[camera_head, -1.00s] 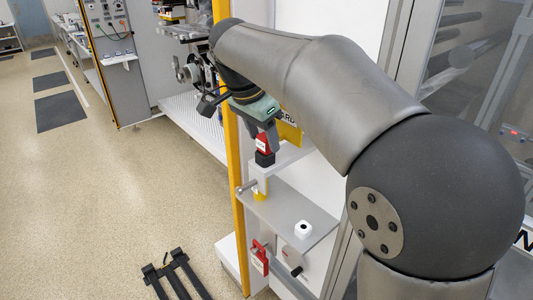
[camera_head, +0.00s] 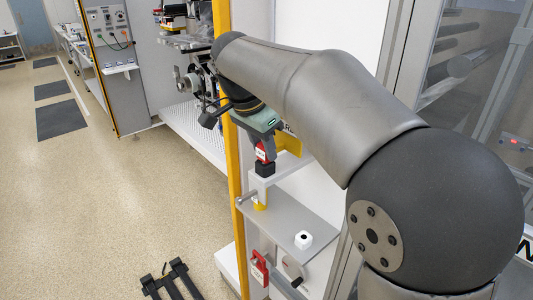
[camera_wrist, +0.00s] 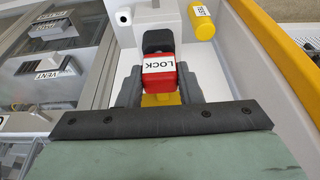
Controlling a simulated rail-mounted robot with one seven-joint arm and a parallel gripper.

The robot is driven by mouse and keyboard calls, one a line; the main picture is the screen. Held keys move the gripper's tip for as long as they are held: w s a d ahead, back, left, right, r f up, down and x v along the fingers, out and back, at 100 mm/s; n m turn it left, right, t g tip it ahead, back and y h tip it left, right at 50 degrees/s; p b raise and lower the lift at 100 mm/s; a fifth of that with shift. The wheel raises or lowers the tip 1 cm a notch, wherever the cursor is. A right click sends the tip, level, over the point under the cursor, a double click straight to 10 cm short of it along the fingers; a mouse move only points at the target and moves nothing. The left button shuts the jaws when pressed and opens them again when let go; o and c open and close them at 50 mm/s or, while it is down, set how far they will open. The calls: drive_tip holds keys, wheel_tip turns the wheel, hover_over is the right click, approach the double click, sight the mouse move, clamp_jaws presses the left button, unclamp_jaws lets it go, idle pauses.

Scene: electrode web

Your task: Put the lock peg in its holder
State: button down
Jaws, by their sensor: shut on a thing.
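The lock peg (camera_wrist: 158,75) is a red block with a white LOCK label and a black end. My gripper (camera_wrist: 160,84) is shut on the red block, with a dark finger on each side. In the head view the peg (camera_head: 265,150) hangs with its black end pointing down, just at or above a white ledge (camera_head: 282,172). I cannot tell whether the black end touches the ledge. A small white block with a dark hole (camera_head: 303,240) sits on the grey shelf; it also shows in the wrist view (camera_wrist: 124,17). I cannot tell which part is the holder.
A yellow TEST cylinder (camera_wrist: 201,20) stands near the shelf's yellow edge post (camera_head: 236,180). A yellow sign (camera_head: 290,143) is behind my gripper. A red handle (camera_head: 259,270) hangs below the shelf (camera_head: 283,222). A black rack (camera_head: 172,282) lies on the floor.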

drive_tip(key=shift+r+p, duration=0.35)
drive_tip(key=shift+r, duration=0.2)
